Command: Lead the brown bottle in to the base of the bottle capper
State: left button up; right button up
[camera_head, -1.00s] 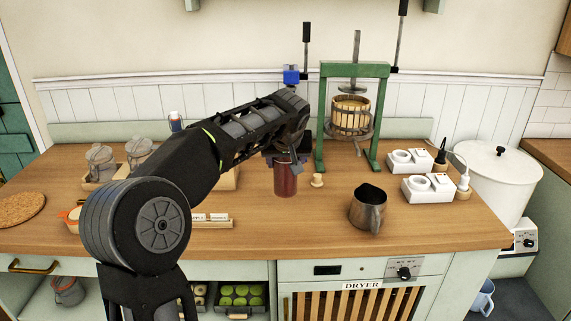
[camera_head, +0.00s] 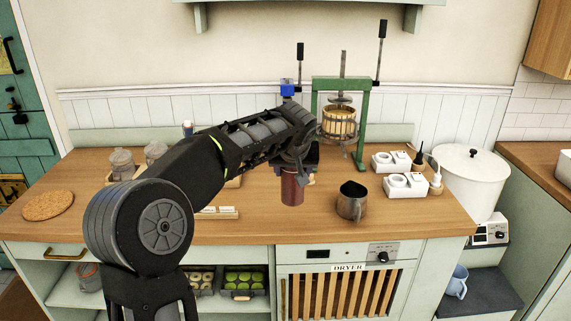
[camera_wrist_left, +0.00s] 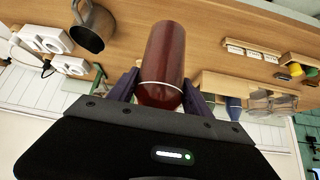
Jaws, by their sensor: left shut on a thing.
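The brown bottle (camera_head: 292,188) is dark reddish-brown and looks upright in the head view, below my left gripper (camera_head: 300,160). In the left wrist view the bottle (camera_wrist_left: 164,55) sits between the two fingers of my left gripper (camera_wrist_left: 163,88), which is shut on it. I cannot tell whether its bottom touches the counter. What looks like the bottle capper (camera_head: 287,89) shows a blue head and a black lever behind my left arm. Its base is hidden by the arm and gripper. My right gripper is not in view.
A green-framed press (camera_head: 361,130) with a wooden basket stands right of the gripper. A metal jug (camera_head: 351,200) is right of the bottle, and white devices (camera_head: 405,185) stand farther right. Glass jars (camera_head: 122,163) stand at the left. The front of the wooden counter (camera_head: 270,225) is clear.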

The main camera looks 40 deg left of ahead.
pick_arm(q)
jog(key=s+d+f+m+h+b, duration=0.2)
jog(key=d+f+m+b, duration=0.1)
jog(key=d+f, duration=0.9)
jog(key=s+d+f+m+t+h+b, duration=0.1)
jog(key=s+d+f+m+h+b, duration=0.1)
jog(key=d+f+b, duration=0.4)
jog(key=s+d+f+m, duration=0.1)
jog(key=d+f, duration=0.4)
jog(key=d, duration=0.1)
jog(key=shift+f+m, duration=0.35)
jog(key=shift+m, duration=0.05)
jog(key=shift+d, duration=0.2)
